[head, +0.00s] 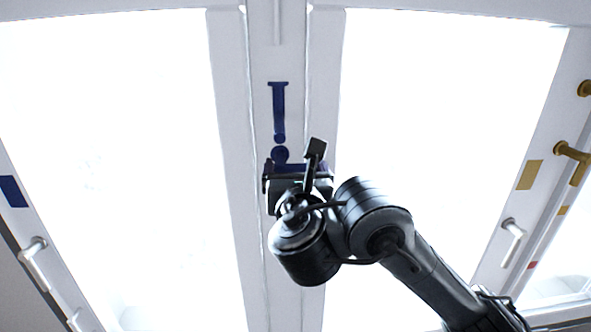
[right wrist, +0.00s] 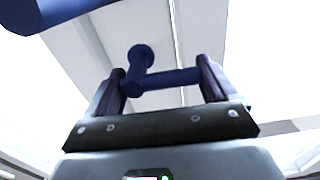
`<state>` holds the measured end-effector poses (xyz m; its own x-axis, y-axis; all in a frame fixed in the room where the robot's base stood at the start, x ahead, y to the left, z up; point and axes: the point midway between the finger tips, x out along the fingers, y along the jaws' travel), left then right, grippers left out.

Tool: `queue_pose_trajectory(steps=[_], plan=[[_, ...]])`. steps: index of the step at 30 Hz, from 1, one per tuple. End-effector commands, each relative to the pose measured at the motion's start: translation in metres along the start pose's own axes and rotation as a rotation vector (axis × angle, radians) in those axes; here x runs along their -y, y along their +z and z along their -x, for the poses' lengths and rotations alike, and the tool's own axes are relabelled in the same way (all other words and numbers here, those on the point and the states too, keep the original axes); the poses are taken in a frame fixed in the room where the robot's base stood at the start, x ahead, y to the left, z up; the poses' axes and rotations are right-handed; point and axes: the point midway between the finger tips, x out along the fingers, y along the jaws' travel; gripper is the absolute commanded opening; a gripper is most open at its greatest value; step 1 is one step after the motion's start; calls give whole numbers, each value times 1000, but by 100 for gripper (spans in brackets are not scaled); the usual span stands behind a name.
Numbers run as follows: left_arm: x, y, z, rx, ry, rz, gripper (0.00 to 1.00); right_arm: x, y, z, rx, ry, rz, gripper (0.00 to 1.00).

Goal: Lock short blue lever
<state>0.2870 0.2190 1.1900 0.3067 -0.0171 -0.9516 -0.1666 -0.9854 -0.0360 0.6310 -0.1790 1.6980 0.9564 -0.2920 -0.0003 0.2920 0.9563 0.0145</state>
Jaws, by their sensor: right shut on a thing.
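The short blue lever (right wrist: 172,79) shows in the right wrist view, with its round base (right wrist: 140,57) on the white frame and its bar running sideways between my fingers. My right gripper (right wrist: 165,80) is shut on this bar, one finger at each end. In the head view my right gripper (head: 298,172) is at the central white post, just below a round blue base (head: 280,154); the gripper hides the lever's bar there. A longer upright blue handle (head: 279,112) is on the post above it. My left gripper is not in view.
Bright glass panes flank the central post (head: 232,120). Gold handles (head: 572,152) and a silver handle (head: 514,230) are on the right frame. A blue patch (head: 13,191) and a silver handle (head: 34,247) are on the left frame. Another blue part (right wrist: 55,12) fills the wrist view's top left.

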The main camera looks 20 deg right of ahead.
Motion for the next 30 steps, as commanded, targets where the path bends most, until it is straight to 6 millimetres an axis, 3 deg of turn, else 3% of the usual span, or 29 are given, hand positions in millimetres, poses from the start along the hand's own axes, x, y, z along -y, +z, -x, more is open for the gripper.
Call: queue_pose_trajectory(steps=[11, 30], plan=[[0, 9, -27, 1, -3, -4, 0, -1, -9, 0, 2, 0, -189, 56], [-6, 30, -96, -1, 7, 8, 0, -9, -23, 1, 2, 2, -787, 56]])
